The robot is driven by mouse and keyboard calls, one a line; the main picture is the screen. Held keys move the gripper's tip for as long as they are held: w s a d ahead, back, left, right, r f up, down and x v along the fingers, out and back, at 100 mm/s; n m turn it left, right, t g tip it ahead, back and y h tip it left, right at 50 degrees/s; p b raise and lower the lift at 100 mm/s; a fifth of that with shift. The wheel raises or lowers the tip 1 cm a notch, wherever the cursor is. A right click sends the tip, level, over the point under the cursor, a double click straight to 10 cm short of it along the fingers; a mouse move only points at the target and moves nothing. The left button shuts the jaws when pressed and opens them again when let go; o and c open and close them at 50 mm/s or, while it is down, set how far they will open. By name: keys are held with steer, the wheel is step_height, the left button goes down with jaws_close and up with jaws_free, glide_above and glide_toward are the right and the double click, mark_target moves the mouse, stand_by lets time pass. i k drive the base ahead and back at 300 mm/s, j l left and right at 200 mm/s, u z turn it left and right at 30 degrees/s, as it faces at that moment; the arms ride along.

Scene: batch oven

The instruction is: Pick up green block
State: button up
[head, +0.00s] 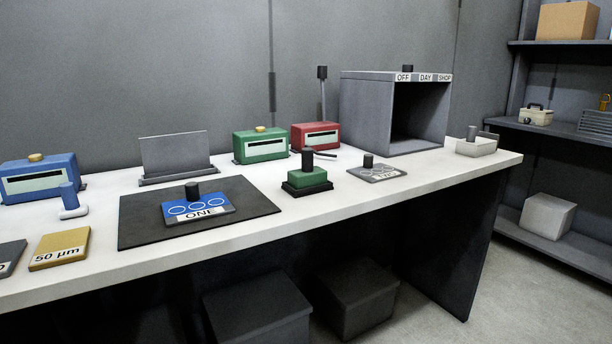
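A small green block (306,178) with a black upright knob (307,158) sits on a thin black base near the front edge of the white table (350,210), right of the dark mat. Another green thing, a larger green box (260,147) with a pale label strip and a yellow knob, stands behind it to the left. Both are upright, with nothing on top apart from their knobs. My gripper is not in view.
A blue plate marked ONE (198,208) lies on the dark mat (140,222). A plate with a knob (376,173) lies right of the green block. A red box (316,136) and the open grey oven (375,110) stand behind. A blue box (40,180) stands left.

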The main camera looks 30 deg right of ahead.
mark_target(309, 175)
steer(key=i+l+z, duration=0.25)
steer(key=l, duration=0.25)
steer(key=i+l+z, duration=0.25)
steer(key=l, duration=0.25)
steer(key=i+l+z, duration=0.15)
steer(key=l+z, duration=0.15)
steer(key=l, duration=0.2)
steer(key=i+l+z, duration=0.25)
steer(key=l, duration=0.15)
